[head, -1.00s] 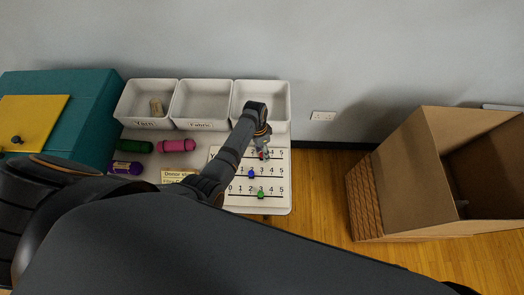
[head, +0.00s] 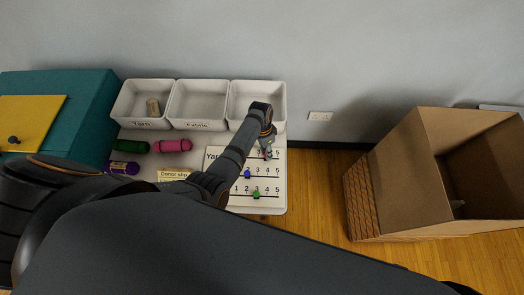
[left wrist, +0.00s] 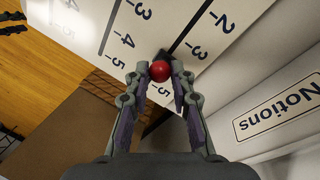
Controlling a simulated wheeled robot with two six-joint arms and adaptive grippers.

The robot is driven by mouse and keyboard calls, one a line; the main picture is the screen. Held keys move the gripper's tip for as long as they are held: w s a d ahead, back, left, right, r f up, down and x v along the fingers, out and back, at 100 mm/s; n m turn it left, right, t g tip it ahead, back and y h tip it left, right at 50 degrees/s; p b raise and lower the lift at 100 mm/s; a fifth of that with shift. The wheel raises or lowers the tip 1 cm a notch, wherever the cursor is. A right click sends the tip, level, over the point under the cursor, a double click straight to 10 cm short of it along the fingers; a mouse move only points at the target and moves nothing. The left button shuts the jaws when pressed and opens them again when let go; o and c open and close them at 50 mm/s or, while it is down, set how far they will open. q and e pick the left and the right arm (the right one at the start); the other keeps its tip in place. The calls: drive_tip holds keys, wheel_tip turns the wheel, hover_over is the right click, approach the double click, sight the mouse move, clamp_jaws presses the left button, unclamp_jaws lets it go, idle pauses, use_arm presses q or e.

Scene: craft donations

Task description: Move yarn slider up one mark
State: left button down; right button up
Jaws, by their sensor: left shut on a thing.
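The red yarn slider knob (left wrist: 160,71) sits on the top scale row of the white board (head: 217,165); it also shows small in the head view (head: 266,155). My left gripper (left wrist: 160,70) is shut on this knob, one fingertip on each side; in the head view it reaches down onto the top row (head: 266,150). In the left wrist view the slider's dark base is past the printed 3, on the side of higher numbers. The knob and fingers hide the 4, so its exact mark cannot be told.
A blue slider (head: 247,174) and a green slider (head: 256,195) sit on the lower rows. Three white bins stand behind, including the Notions bin (left wrist: 290,115). Yarn rolls (head: 172,146) lie to the left. A cardboard box (head: 400,180) stands right of the table.

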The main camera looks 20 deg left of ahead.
use_arm(q)
drive_tip(key=shift+w+d, duration=0.15)
drive_tip(key=shift+d, duration=0.5)
drive_tip(key=c, duration=1.5)
unclamp_jaws()
drive_tip(key=shift+a, duration=0.3)
drive_tip(key=shift+o, duration=1.2)
drive_tip(key=shift+a, duration=0.15)
drive_tip(key=shift+o, duration=0.6)
drive_tip(key=shift+d, duration=0.2)
drive_tip(key=shift+a+r, duration=0.1)
drive_tip(key=shift+r, duration=0.3)
wheel_tip(320, 180, up, 11)
drive_tip(key=w+a, duration=0.1)
drive_tip(key=shift+w+a, duration=0.2)
drive_tip(key=shift+a, duration=0.1)
use_arm(e)
drive_tip(key=shift+d, duration=0.35)
